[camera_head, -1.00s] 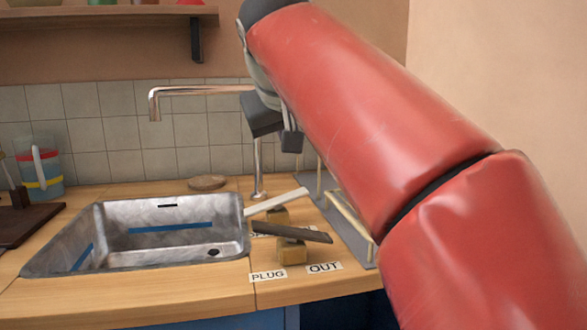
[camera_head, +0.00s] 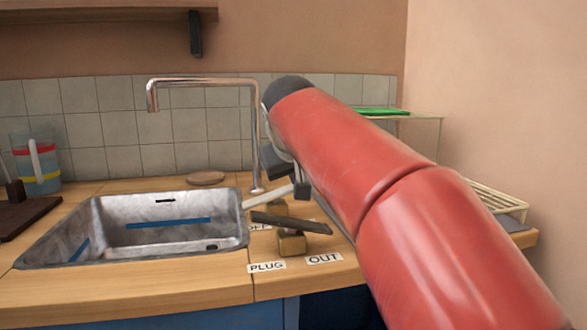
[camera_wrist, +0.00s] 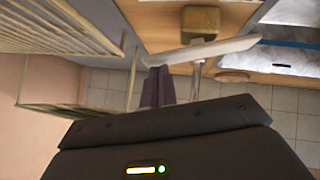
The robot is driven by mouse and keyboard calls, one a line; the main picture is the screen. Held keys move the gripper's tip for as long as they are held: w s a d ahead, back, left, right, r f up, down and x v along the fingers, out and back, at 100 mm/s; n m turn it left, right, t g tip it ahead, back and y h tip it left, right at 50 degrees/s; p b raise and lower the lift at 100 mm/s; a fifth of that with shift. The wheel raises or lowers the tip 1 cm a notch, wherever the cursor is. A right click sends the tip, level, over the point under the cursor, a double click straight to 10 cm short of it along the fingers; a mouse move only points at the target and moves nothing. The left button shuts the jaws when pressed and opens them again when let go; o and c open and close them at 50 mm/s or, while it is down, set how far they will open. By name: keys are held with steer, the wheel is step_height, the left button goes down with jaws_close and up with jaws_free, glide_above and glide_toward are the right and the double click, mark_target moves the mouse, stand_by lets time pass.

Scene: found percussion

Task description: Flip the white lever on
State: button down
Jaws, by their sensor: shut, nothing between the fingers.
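The white lever (camera_head: 268,196) sits behind the dark grey lever (camera_head: 290,223) at the right of the sink. It is tilted, its left end low by the sink rim and its right end raised. My gripper (camera_head: 302,191) is at the raised right end, partly hidden by my red arm. In the wrist view the white lever (camera_wrist: 215,48) crosses on its wooden block (camera_wrist: 200,21). My shut, empty fingers (camera_wrist: 157,72) point at its left end there. I cannot tell whether they touch it. An "OFF" label by the lever is partly hidden.
The metal sink (camera_head: 90,218) is left of the levers. The tap (camera_head: 257,150) rises close behind them. Labels "PLUG" (camera_head: 266,266) and "OUT" (camera_head: 324,258) lie in front. A wire dish rack (camera_head: 498,200) stands at the right, near the wrist.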

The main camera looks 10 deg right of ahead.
steer(key=shift+d+f+y, duration=0.2)
steer(key=shift+d+y, duration=0.05)
steer(key=shift+y, duration=0.05)
stand_by(0.5)
steer(key=shift+d+f+m+y, duration=0.45)
steer(key=shift+m+y, duration=0.15)
steer(key=shift+y, duration=0.2)
steer(key=shift+d+f+m+y+b, duration=0.45)
steer(key=shift+f+m+y, duration=0.2)
steer(key=shift+y, duration=0.45)
steer(key=shift+f, duration=0.25)
steer(key=shift+d+f, duration=0.1)
steer(key=shift+f, duration=0.05)
steer(key=s+d+r+p, duration=0.3)
steer(key=s+r, duration=0.4)
steer(key=r, duration=0.3)
steer(key=shift+d+r+p, duration=0.15)
steer(key=shift+r+p, duration=0.2)
steer(key=shift+r, duration=0.05)
